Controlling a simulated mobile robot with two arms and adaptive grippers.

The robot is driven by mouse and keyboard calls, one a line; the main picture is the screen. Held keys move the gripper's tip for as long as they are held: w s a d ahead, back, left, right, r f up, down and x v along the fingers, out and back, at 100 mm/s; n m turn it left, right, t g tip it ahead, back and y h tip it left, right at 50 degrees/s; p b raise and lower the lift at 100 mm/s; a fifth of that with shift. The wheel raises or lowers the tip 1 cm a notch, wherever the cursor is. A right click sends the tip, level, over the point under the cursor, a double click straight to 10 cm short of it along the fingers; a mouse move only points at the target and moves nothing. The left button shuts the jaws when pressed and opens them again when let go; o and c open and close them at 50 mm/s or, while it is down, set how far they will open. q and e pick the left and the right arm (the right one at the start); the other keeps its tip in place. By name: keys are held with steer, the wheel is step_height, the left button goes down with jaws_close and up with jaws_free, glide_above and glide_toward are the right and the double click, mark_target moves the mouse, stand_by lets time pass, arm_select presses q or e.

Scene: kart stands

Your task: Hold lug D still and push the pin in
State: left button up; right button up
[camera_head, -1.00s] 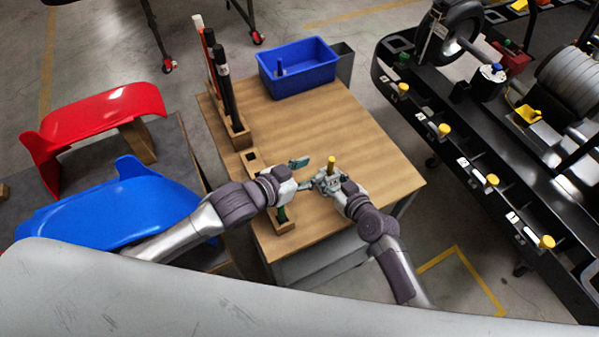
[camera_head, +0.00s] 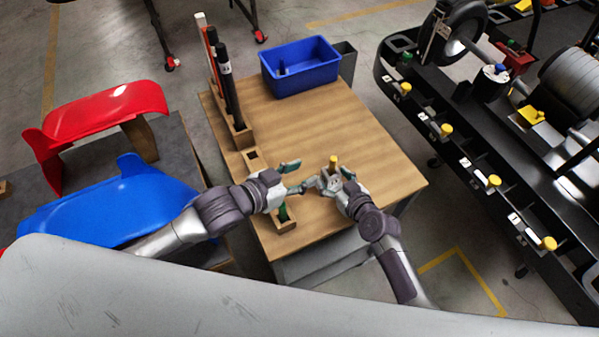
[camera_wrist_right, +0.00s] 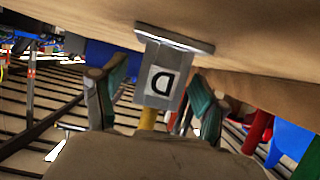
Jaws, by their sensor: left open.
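Lug D (camera_wrist_right: 160,82) is a grey block with a white D label and a flat base plate on the table. The yellow pin (camera_head: 333,162) stands upright at the lug, and its shaft also shows in the right wrist view (camera_wrist_right: 147,118). My right gripper (camera_head: 329,184) is at the lug; in its wrist view its fingers (camera_wrist_right: 157,95) stand on either side of the lug, with visible gaps. My left gripper (camera_head: 295,177) is open and empty, just left of the lug and pin. In the head view the grippers partly hide the lug.
The wooden table (camera_head: 365,150) is clear behind and right of the grippers. A blue bin (camera_head: 300,68) stands at the back. A wooden rack (camera_head: 241,138) with tall dark rods lines the left edge. A black kart frame (camera_head: 465,165) stands to the right.

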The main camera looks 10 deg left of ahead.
steer(key=v, duration=1.2)
steer(key=shift+f, duration=0.1)
steer(key=shift+s+d, duration=0.1)
